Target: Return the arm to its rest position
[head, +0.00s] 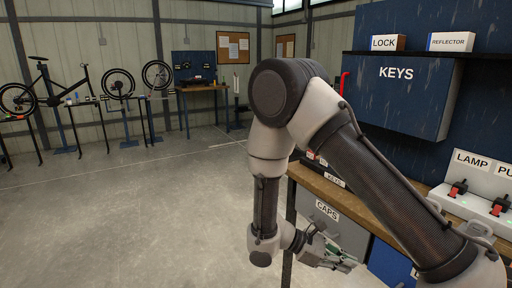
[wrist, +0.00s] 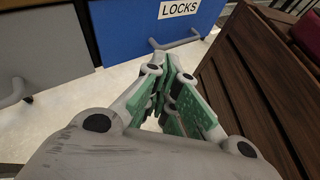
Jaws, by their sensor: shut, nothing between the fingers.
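My arm (head: 345,150) is raised and bent at the elbow, with the forearm hanging down in front of the workbench. Beyond the fingertips is a blue drawer (wrist: 130,38) labelled LOCKS with a grey handle. The fingers look apart from the drawer, though the exact gap cannot be told.
The wooden bench top (head: 385,208) and the CAPS drawer (head: 345,232) are close to my arm. A KEYS cabinet (head: 405,98) hangs above. A switch panel (head: 470,195) stands on the bench. A brown slatted wooden thing (wrist: 255,85) is close at right. Open floor (head: 130,220) lies left.

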